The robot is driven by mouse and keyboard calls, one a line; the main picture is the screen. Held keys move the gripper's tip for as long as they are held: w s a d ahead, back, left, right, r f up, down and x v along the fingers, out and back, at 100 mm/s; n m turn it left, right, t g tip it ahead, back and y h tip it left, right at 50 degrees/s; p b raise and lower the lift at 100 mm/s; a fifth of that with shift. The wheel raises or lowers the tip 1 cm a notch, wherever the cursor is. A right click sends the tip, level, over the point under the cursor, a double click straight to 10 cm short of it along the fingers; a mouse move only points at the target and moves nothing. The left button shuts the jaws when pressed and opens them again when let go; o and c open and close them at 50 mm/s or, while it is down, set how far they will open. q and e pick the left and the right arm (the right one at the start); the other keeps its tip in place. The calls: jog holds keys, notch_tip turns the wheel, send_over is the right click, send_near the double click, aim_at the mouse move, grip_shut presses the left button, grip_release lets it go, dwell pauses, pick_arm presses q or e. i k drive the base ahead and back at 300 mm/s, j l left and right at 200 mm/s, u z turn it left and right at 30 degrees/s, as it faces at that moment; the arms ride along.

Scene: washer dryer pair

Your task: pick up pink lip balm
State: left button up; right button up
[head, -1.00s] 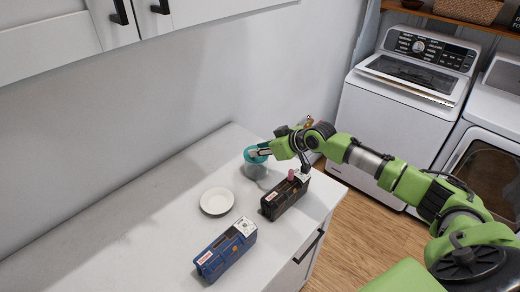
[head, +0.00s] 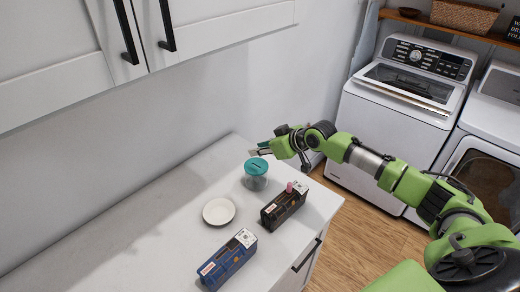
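A small pink cylinder that looks like the pink lip balm (head: 290,187) stands upright at the black box (head: 283,208) on the white counter. I cannot tell whether it stands on the box or just behind it. My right gripper (head: 281,156) is open and empty, with its fingers spread, above the counter's far end. It is beyond and above the lip balm in the picture, apart from it. My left gripper is not in view.
A glass jar with a teal lid (head: 256,168) stands just below my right gripper. A white dish (head: 218,211) and a blue box (head: 228,261) are on the counter (head: 130,226). Cabinets (head: 70,50) hang above. A washer (head: 395,125) stands beyond.

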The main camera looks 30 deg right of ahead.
aim_at(288, 190)
jog(key=k+l, duration=0.25)
jog(key=k, duration=0.2)
jog(key=k+l, duration=0.3)
jog(key=k, duration=0.2)
